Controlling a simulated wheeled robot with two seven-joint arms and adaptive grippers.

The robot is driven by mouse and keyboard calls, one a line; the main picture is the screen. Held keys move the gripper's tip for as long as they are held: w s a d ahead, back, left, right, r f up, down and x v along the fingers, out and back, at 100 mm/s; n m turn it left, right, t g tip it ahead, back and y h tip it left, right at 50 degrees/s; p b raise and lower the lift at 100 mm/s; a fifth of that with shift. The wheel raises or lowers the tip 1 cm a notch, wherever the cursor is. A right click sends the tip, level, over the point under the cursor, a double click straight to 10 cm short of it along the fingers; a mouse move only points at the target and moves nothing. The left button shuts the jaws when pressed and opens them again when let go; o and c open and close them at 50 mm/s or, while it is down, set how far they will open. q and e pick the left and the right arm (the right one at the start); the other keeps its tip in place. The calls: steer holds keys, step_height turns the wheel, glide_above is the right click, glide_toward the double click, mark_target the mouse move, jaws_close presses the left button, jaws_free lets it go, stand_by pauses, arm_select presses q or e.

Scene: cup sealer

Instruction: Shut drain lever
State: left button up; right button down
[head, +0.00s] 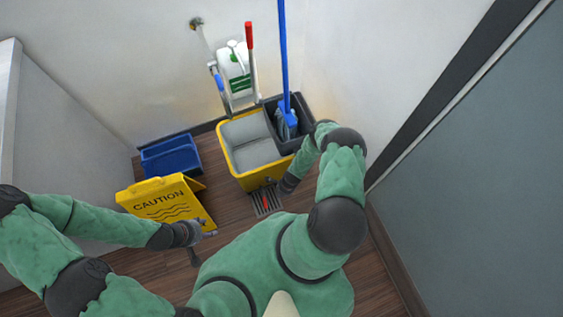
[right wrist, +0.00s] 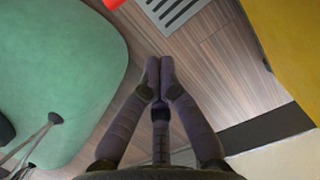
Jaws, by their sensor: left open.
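A small red piece, apparently the drain lever (head: 266,201), shows over the floor grate at the front foot of the yellow mop bucket (head: 237,182). In the right wrist view a red part (right wrist: 113,3) is cut off by the top edge, beside the slotted grate (right wrist: 172,8). My right gripper (right wrist: 160,62) has its fingertips together with nothing between them, over bare wood floor, apart from the red part. In the head view my right wrist is beside the bucket's front right corner. My left gripper (head: 211,229) is open and empty by the caution sign.
A yellow caution sign (head: 160,203) stands left, with a blue bin (head: 170,158) behind it. A grey caddy (head: 303,117) holding a blue-handled mop adjoins the bucket. A wall closes off the right.

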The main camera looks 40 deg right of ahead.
mark_target(264, 198)
steer(key=w+a+f+b, duration=0.2)
steer(key=a+f+b, duration=0.1)
steer(key=f, duration=0.3)
steer(key=shift+a+b, duration=0.35)
steer(key=shift+a, duration=0.45)
steer(key=shift+r, duration=0.1)
